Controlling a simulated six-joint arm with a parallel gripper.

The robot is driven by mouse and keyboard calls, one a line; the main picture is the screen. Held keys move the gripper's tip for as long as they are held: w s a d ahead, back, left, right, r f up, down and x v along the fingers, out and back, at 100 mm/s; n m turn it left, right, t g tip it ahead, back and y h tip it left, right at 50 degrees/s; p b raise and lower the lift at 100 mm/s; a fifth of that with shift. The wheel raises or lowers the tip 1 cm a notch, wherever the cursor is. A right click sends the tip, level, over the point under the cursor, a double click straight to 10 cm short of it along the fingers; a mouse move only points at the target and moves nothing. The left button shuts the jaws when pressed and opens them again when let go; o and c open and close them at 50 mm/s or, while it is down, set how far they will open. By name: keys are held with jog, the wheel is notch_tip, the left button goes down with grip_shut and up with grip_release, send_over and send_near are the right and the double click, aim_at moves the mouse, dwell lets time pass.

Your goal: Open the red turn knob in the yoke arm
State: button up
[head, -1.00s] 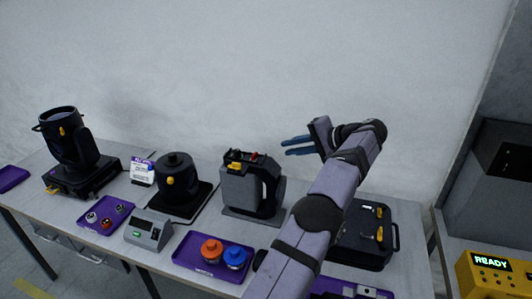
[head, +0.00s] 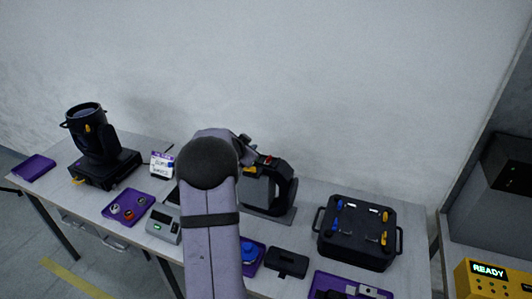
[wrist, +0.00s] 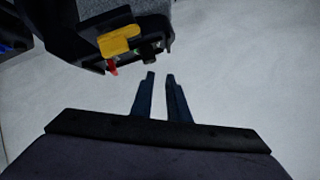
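The yoke arm (head: 284,190) is a dark upright unit standing near the middle of the table, partly covered by my arm in the head view. In the wrist view its black body (wrist: 152,22) fills the top left, with a yellow piece (wrist: 119,40) on it. The small red knob (wrist: 113,70) sticks out just below the yellow piece. My gripper (wrist: 160,76) has its two dark fingers a little apart with nothing between them, pointing just right of and below the red knob. No contact with it shows. In the head view the gripper is hidden behind my arm.
A black case (head: 335,243) stands to the right and a moving-head light (head: 95,147) at the left. Purple trays (head: 118,215), a grey display box (head: 163,227) and a small black block (head: 287,262) lie along the front. A yellow READY box (head: 485,285) is far right.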

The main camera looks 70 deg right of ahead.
aim_at(269, 157)
jog(key=s+a+g, duration=0.1)
jog(key=s+a+n+g, duration=0.1)
jog(key=a, duration=0.1)
jog(key=s+a+f+g+h+b, duration=0.1)
jog(key=a, duration=0.1)
jog(key=shift+s+a+f+g, duration=0.1)
jog(key=shift+s+a+g, duration=0.15)
jog(key=shift+s+g, duration=0.1)
jog(key=shift+s+a+n+g, duration=0.35)
jog(key=shift+s+a+n, duration=0.05)
jog(key=shift+s+a, duration=0.1)
jog(key=shift+p+x, duration=1.1)
jog(key=shift+x, duration=2.6)
